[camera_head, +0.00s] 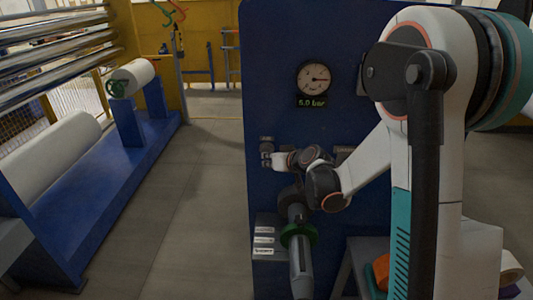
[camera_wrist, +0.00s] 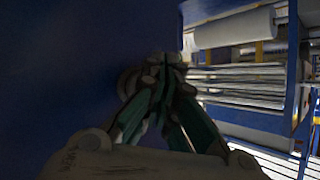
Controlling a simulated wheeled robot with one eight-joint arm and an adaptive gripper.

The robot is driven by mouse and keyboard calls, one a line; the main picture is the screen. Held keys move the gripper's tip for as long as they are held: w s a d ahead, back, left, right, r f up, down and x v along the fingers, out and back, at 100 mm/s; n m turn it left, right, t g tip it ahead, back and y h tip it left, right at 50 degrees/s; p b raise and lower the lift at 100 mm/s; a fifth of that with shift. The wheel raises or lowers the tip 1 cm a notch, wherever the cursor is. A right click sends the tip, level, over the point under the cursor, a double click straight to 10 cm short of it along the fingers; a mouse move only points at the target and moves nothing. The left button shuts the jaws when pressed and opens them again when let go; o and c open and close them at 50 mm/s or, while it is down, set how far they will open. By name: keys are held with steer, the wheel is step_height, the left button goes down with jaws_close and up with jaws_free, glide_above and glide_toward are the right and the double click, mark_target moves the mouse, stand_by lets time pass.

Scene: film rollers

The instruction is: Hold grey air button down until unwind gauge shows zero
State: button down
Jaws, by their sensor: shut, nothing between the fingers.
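The round white gauge (camera_head: 313,77) is on the blue panel (camera_head: 275,100). Its needle points right, and the small display (camera_head: 311,102) below it seems to read 6.0 bar. Small grey controls (camera_head: 266,147) sit in a column at the panel's left edge. In the wrist view my fingertips (camera_wrist: 166,62) are together close to the dark blue panel. They hide what is in front of them, so contact cannot be told.
A grey shaft with a green collar (camera_head: 299,233) sticks out below my wrist. Small labelled plates (camera_head: 264,240) are beside it. Film rollers (camera_head: 55,160) on a blue frame stand at the left. The floor (camera_head: 190,200) between is clear.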

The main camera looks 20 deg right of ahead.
steer(key=shift+w+d, duration=0.15)
steer(key=shift+w, duration=0.35)
stand_by(0.8)
steer(key=shift+s, duration=0.15)
stand_by(2.7)
steer(key=shift+s+a+b, duration=0.3)
steer(key=shift+s+b, duration=0.1)
steer(key=shift+s, duration=0.3)
steer(key=s, duration=0.1)
steer(key=s+a, duration=0.1)
steer(key=s, duration=0.2)
steer(key=shift+s+a+b, duration=0.25)
steer(key=shift+s+b, duration=0.15)
